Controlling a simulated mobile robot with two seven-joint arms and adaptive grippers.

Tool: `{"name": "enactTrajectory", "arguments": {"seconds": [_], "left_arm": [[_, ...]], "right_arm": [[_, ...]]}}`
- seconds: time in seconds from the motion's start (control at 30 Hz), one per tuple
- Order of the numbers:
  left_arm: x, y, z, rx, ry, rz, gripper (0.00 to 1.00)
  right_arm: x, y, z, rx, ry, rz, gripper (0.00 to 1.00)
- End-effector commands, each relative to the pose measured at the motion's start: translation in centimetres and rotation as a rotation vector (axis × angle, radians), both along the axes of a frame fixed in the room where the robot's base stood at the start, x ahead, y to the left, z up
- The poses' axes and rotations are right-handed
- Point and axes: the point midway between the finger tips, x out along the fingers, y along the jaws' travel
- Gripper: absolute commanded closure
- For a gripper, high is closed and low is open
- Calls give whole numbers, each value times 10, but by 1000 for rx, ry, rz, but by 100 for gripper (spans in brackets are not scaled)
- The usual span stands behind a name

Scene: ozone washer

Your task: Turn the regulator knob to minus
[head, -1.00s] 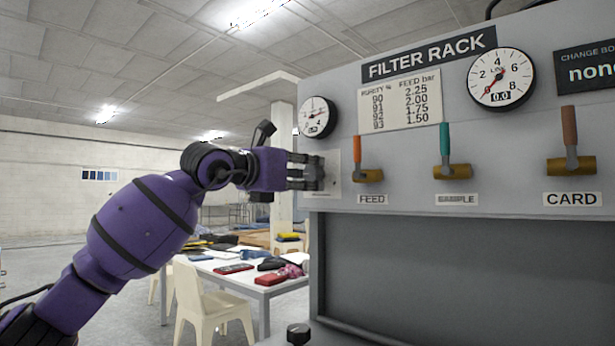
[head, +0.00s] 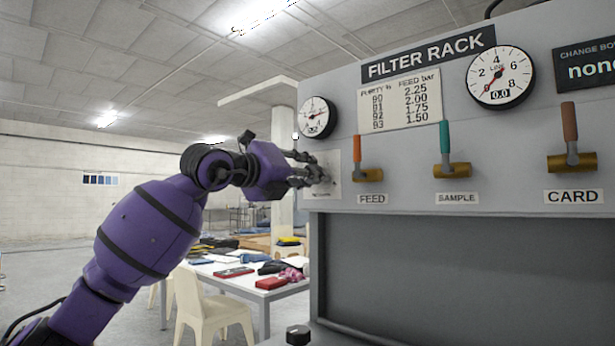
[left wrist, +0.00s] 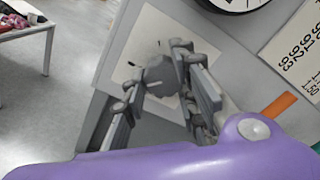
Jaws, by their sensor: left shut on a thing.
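The regulator knob (left wrist: 162,76) is a grey, faceted knob on a pale plate (left wrist: 140,45) at the left end of the filter rack panel. My left gripper (head: 318,178) is at this plate in the head view. In the left wrist view the fingers of my left gripper (left wrist: 158,92) are on both sides of the knob and shut on it. The gripper looks rolled relative to the panel. In the head view the fingers hide most of the knob, and the plate's markings are too small to read. My right gripper is not in view.
A small gauge (head: 317,117) is just above the plate. The orange feed lever (head: 357,155) stands close on the right, with the green sample lever (head: 444,145) and brown card lever (head: 570,130) beyond. A cluttered table (head: 265,294) and chair (head: 205,305) stand behind on the left.

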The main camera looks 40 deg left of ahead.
Motion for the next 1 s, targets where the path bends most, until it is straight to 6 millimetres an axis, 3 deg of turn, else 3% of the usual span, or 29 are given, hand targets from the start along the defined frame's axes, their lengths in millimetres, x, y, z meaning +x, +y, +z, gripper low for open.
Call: {"name": "enactTrajectory", "arguments": {"seconds": [0.67,0.7,0.77,1.0], "left_arm": [[1,2,-3,-59,10,4,99],[1,1,-3,-59,11,4,68],[1,1,-3,-59,11,4,60],[1,0,-2,-57,9,1,60]], "right_arm": [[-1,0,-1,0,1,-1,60],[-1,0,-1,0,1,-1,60],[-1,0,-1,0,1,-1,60],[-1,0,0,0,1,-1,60]]}}
